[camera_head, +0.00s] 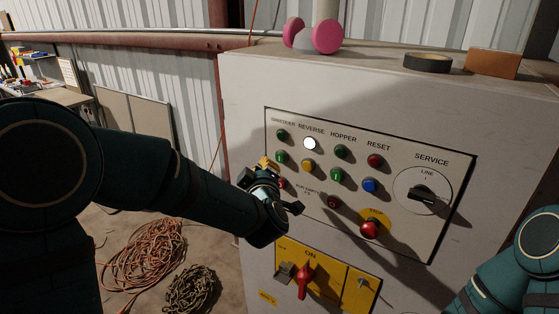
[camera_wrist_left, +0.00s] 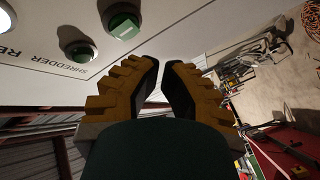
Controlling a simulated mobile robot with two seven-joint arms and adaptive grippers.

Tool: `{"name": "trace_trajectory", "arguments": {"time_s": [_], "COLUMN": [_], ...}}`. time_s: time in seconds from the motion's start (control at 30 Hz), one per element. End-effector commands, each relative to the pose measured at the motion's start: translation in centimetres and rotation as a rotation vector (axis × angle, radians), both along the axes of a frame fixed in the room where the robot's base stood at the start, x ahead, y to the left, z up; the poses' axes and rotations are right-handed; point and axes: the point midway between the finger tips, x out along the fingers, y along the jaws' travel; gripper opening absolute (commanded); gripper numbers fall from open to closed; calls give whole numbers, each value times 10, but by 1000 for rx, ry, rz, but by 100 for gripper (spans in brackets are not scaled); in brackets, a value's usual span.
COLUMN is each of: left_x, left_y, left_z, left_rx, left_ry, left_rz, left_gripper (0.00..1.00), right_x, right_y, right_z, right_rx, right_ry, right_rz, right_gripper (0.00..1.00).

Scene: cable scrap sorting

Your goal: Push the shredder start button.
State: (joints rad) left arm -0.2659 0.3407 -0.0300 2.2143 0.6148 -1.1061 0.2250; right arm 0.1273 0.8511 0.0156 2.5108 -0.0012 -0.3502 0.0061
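The shredder column is at the left of the control panel (camera_head: 440,235). It has a dark green lamp (camera_head: 282,135) above a green button (camera_head: 281,157), with a red button (camera_head: 283,183) lower, partly hidden by my gripper. My left gripper (camera_head: 266,163) is beside this column, its yellow fingertips just left of the green button. In the left wrist view, its fingertips (camera_wrist_left: 161,64) are nearly together and hold nothing. The green button (camera_wrist_left: 122,22) and lamp (camera_wrist_left: 80,50) lie above and left of them, apart. My right gripper is out of view; only my right arm shows.
Nearby are a lit white reverse lamp (camera_head: 310,143), a yellow button (camera_head: 306,167), hopper button (camera_head: 337,175), blue reset button (camera_head: 369,185) and red emergency stop (camera_head: 370,228). A red ON switch (camera_head: 304,280) is below. Orange cables (camera_head: 150,255) lie on the floor.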

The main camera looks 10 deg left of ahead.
Motion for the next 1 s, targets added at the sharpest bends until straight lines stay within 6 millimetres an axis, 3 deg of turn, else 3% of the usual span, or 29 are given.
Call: {"name": "trace_trajectory", "arguments": {"time_s": [0.4,1.0], "left_x": [-31,-32], "left_y": [11,12], "left_z": [-1,0], "left_rx": [0,0], "left_ry": [-1,0], "left_rz": [-1,0], "left_gripper": [0,0], "right_x": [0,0], "right_y": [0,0], "right_z": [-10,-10], "right_rx": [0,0], "right_ry": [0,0], "right_rz": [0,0], "right_gripper": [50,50]}}
